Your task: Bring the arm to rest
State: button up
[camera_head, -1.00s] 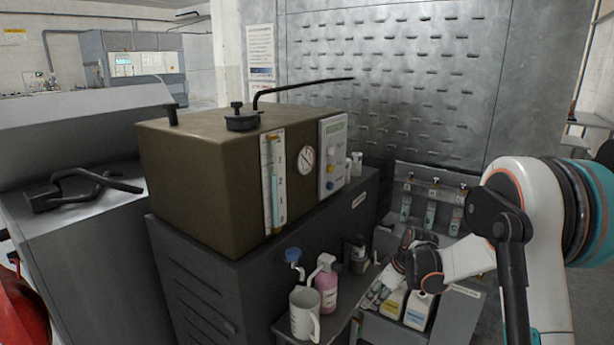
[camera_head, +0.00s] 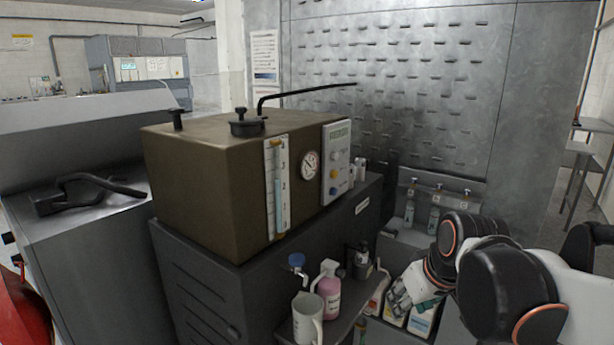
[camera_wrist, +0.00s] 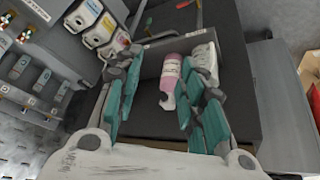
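My arm (camera_head: 505,285) reaches in from the lower right of the head view, bent, with its dark joints and white links in front of the sink area. My gripper (camera_head: 400,298) is at its end, to the right of the pink bottle and near the white jugs. In the wrist view my gripper (camera_wrist: 160,80) has its teal finger pads spread apart with nothing held between them. The pink bottle (camera_wrist: 171,75) shows beyond the gap, standing on the shelf, apart from the fingers.
A white pitcher (camera_head: 306,318) stands by the pink bottle (camera_head: 329,283) on a dark shelf. White jugs (camera_head: 422,318) stand close to the gripper. The brown ozone washer (camera_head: 205,180) sits left on a dark cabinet. A steel wall (camera_head: 430,90) rises behind.

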jog(key=s+m+t, duration=0.1)
jog(key=s+m, duration=0.2)
jog(key=s, duration=1)
jog(key=shift+s+f+t+h, duration=0.3)
jog(key=shift+f+h, duration=0.1)
jog(key=shift+f, duration=0.05)
dwell(1.0)
